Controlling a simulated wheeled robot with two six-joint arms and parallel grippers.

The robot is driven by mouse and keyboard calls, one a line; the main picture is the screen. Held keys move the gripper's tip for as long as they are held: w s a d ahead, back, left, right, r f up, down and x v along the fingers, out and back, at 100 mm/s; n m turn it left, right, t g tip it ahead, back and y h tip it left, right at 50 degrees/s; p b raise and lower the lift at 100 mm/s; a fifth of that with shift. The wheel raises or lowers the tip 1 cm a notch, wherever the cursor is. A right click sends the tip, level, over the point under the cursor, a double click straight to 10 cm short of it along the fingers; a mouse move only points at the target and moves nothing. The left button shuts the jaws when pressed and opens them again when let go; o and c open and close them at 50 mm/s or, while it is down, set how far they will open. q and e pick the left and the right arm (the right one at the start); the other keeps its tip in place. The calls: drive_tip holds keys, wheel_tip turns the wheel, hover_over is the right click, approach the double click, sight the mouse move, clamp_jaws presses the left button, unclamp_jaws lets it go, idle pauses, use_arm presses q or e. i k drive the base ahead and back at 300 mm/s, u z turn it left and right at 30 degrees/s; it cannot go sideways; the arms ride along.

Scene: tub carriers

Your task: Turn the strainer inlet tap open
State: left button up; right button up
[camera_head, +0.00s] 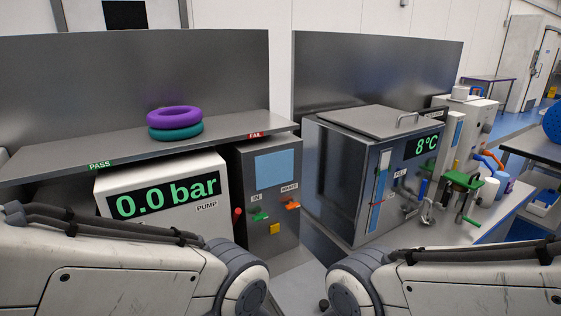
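I cannot tell for sure which tap is the strainer inlet. A green tap handle (261,217) sits under an IN label on the grey cabinet (256,165). An orange tap handle (292,206) sits beside it under a WASTE label. Farther right, larger green handles (462,181) stand on pipework by the steel tank (338,180). An orange handle (490,160) shows behind them. Only parts of my two arms show along the bottom edge, well apart from the taps. Neither gripper is in view.
A white pump unit (160,196) reads 0.0 bar. A steel shelf (60,157) marked PASS and FAIL holds a purple ring (174,115) on a teal ring (175,131). The tank display (424,146) reads 8°C. Cups (490,192) stand near the bench's right edge.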

sight(258, 216)
drive_tip(key=z, duration=1.8)
drive_tip(key=k, duration=0.35)
drive_tip(key=u, duration=0.95)
